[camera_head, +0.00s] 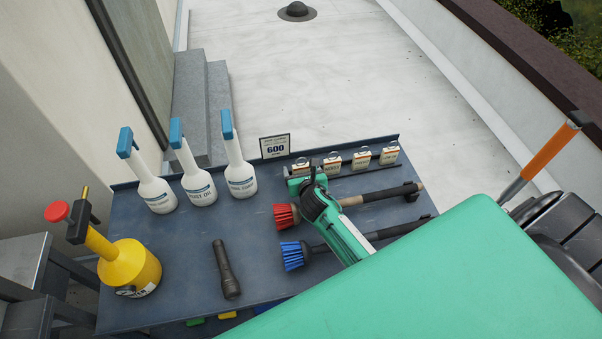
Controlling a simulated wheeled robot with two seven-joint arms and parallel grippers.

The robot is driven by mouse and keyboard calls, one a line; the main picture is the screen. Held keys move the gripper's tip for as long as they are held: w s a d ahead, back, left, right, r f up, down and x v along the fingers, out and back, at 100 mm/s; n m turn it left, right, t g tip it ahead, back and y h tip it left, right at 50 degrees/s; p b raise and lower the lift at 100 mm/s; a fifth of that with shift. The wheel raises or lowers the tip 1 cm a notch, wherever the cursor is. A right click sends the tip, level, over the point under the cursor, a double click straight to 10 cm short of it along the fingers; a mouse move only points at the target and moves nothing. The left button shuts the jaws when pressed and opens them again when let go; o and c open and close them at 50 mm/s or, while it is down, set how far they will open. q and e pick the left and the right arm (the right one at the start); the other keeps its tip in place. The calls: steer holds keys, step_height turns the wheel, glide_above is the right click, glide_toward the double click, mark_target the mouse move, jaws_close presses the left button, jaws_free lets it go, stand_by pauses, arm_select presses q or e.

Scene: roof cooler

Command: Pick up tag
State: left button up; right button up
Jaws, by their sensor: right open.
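Several small white-and-orange tags with metal loops stand in a row at the back right of the dark blue table (190,255). They are a leftmost tag (301,166), a second tag (332,162), a third tag (361,160) and a rightmost tag (389,155). My right gripper (304,181), green and black, is open just in front of the leftmost tag and partly covers it. Whether it touches that tag cannot be told. My green right arm hides the table's front right. My left gripper is not in view.
A sign reading 600 (275,147) stands left of the tags. A red brush (285,216) and a blue brush (294,256) lie by my gripper. White bottles (198,188), a yellow sprayer (130,268) and a black flashlight (226,270) occupy the left side.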

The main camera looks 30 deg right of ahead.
steer(key=shift+w, duration=0.1)
steer(key=c, duration=1.1)
steer(key=shift+o, duration=0.2)
steer(key=shift+r, duration=0.1)
step_height(320, 180, up, 20)
